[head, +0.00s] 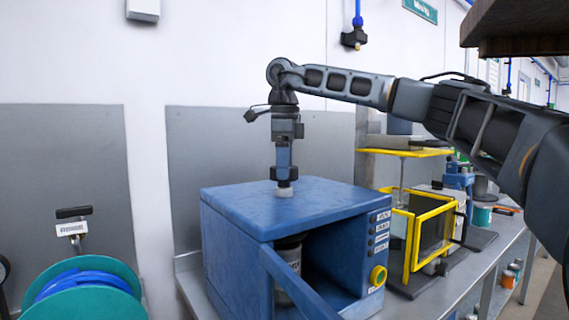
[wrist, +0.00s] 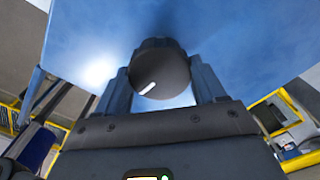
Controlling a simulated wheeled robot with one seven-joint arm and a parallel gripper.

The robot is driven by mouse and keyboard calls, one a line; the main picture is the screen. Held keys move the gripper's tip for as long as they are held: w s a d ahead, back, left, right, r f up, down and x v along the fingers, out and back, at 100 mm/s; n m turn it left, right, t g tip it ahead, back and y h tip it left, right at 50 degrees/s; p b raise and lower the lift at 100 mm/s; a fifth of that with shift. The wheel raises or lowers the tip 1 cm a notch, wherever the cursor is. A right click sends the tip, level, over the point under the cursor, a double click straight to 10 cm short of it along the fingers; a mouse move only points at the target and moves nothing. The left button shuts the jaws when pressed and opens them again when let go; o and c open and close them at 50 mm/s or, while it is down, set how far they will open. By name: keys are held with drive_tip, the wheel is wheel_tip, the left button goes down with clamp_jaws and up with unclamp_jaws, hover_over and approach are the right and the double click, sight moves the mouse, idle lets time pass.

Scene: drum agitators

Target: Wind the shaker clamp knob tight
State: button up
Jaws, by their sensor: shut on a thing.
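The shaker (head: 265,212) is a blue box-shaped machine on the bench, with its front door open. Its clamp knob (head: 284,191) stands on the top surface. In the wrist view the knob (wrist: 161,75) is dark and round with a white pointer mark toward the lower left. My gripper (head: 284,178) points straight down from above. In the wrist view its two fingers (wrist: 161,88) are on either side of the knob, shut on it. A dark can with a pale label (head: 290,255) stands inside the shaker, partly hidden by the door.
The open blue door (head: 295,285) juts forward from the shaker. A yellow-framed machine (head: 412,235) stands close on the right. A teal reel with blue hose (head: 85,290) is at the lower left. A wooden shelf (head: 520,45) hangs at the upper right.

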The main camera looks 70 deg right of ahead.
drive_tip(key=shift+n, duration=0.9)
drive_tip(key=o, duration=1)
drive_tip(key=shift+o, duration=0.2)
drive_tip(key=shift+r+p, duration=2)
drive_tip(key=shift+r, duration=1.85)
drive_tip(key=shift+a, duration=0.1)
